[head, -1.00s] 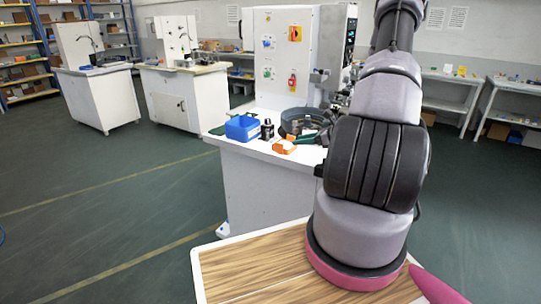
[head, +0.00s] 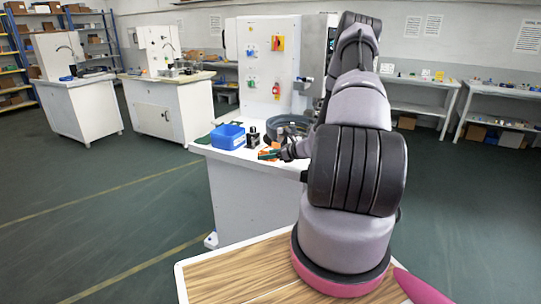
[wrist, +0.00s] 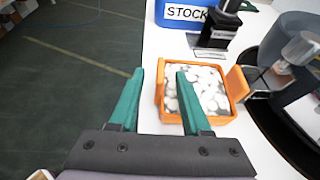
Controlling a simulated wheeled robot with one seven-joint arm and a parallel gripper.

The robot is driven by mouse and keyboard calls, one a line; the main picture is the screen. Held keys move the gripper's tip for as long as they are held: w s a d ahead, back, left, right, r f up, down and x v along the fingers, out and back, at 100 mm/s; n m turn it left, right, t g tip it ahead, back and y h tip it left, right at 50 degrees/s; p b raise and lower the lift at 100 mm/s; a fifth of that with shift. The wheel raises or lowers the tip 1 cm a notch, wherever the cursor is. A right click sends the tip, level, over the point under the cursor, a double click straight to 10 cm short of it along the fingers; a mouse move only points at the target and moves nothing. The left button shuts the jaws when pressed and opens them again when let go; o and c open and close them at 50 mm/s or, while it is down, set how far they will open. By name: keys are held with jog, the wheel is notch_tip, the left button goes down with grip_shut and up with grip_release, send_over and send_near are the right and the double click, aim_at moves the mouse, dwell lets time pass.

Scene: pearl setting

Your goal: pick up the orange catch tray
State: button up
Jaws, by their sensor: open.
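The orange catch tray (wrist: 197,122) sits on the white bench top in the wrist view, filled with small pale round pieces. In the head view the tray (head: 265,154) is partly hidden by my gripper. My gripper (wrist: 158,70) is open, with two green fingers. In the wrist view the left finger shows left of the tray, over the bench edge, and the right finger overlaps the tray's inside. The tray's left wall shows between the two fingers. I cannot tell whether either finger touches the tray.
A blue bin marked STOCK (wrist: 184,14) and a black device (wrist: 217,32) stand behind the tray. A dark round bowl (wrist: 296,60) with a metal fitting is close on the right. The white bench top (wrist: 148,112) ends just left of the tray, with open floor beyond.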

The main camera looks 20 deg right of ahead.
jog(key=shift+w+a+f, duration=0.1)
jog(key=shift+w, duration=0.1)
grip_shut()
jog(key=shift+r, duration=0.25)
notch_tip(320, 180, up, 18)
jog(key=shift+f, duration=0.25)
dwell(0.9)
